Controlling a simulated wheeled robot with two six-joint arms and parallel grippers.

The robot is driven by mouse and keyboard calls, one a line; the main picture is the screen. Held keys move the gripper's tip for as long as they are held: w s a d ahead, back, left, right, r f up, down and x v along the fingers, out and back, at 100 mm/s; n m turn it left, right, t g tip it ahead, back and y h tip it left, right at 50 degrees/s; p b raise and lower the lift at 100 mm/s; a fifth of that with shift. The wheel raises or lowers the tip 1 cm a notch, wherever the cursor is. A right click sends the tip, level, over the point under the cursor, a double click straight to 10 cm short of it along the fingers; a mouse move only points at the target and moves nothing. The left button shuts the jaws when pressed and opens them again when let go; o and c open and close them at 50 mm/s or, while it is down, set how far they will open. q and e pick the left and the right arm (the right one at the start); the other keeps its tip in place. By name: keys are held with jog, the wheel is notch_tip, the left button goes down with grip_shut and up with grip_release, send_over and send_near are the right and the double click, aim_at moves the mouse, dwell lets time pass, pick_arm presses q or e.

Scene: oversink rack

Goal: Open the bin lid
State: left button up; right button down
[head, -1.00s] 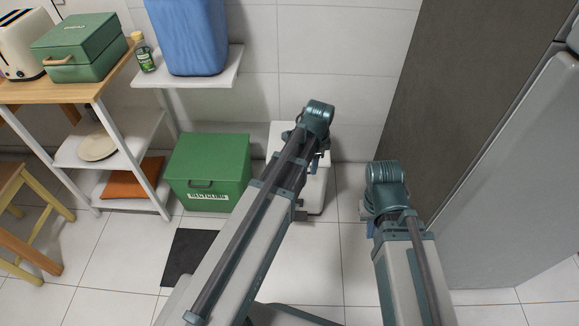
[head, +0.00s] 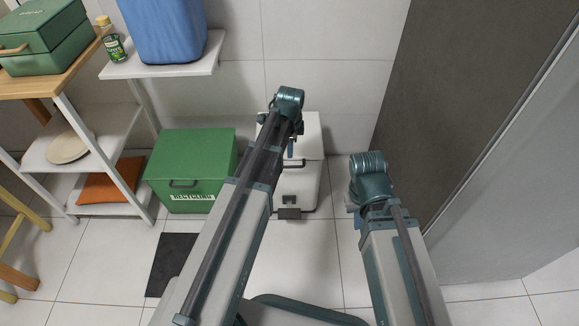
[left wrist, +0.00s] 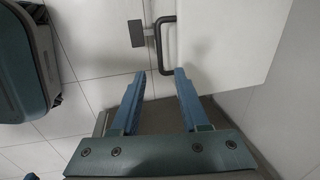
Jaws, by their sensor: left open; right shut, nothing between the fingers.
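A white bin (head: 307,175) stands on the floor by the back wall, with a dark foot pedal (head: 289,213) at its base. Its lid looks shut; my left arm hides part of it. My left gripper (head: 291,147) is over the front of the bin, its fingers mostly hidden in the head view. In the left wrist view the left gripper (left wrist: 159,73) is open and empty, with a dark U-shaped handle (left wrist: 159,42) on the white bin just beyond or between its fingertips; I cannot tell which. My right gripper (head: 357,217) is shut, low to the right, largely hidden, apart from the bin.
A green recycling box (head: 190,165) stands left of the white bin. A wall shelf (head: 165,68) with a blue container (head: 170,30) is above. A shelving unit (head: 105,140) is at the left. A dark panel (head: 455,90) rises at the right. The floor in front is mostly clear.

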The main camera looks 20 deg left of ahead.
aim_at(290, 166)
pick_arm(q)
jog(key=f+b, duration=0.3)
jog(key=w+f+b, duration=0.1)
jog(key=f+b, duration=0.2)
jog(key=f, duration=0.1)
jog(key=w+f+b, duration=0.1)
jog(key=f+b, duration=0.3)
jog(key=shift+a, duration=0.25)
grip_shut()
dwell(1.0)
